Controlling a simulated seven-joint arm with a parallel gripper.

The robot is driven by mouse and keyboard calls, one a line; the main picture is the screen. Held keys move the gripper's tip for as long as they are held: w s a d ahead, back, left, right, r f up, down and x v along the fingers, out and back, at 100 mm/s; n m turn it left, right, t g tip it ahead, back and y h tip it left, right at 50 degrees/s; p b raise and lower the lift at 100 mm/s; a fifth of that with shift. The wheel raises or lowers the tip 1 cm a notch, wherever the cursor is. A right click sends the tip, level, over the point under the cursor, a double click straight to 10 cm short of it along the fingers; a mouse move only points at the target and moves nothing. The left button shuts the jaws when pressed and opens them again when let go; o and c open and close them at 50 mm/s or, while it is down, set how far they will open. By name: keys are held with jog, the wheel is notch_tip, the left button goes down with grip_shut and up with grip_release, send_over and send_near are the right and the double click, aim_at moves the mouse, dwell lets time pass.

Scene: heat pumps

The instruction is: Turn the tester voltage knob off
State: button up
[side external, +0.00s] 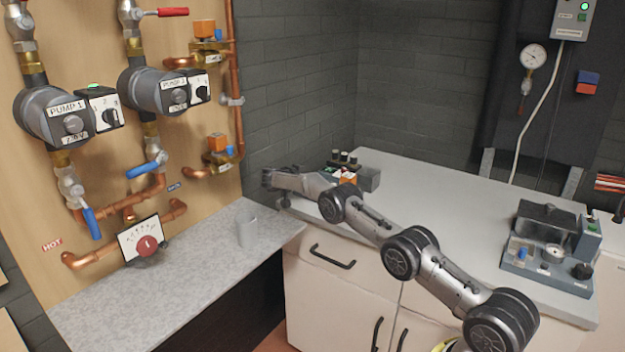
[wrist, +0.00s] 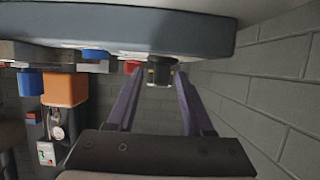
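My gripper (wrist: 160,74) shows in the wrist view with its two purple-grey fingers apart. A small dark cylindrical knob (wrist: 160,68) with a pale band shows between the fingertips, under the edge of a grey slab-like body; I cannot tell whether the fingers touch it. In the side view my arm reaches across the white counter to its far left end. A small grey box (side external: 368,179) with several dark knobs (side external: 344,157) on top and red and green parts stands just behind the arm. The fingertips are too small there to make out. The knob's setting is not readable.
An orange block (wrist: 65,89) and a blue block (wrist: 30,83) show left in the wrist view. A brick wall (wrist: 270,85) is close on the right. Another grey device (side external: 545,255) stands on the counter's right; the counter (side external: 440,205) between is mostly clear.

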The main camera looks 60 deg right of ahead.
jog(key=shift+a, duration=0.1)
jog(key=v, duration=1.3)
jog(key=shift+a+r, duration=0.2)
jog(key=shift+a, duration=0.05)
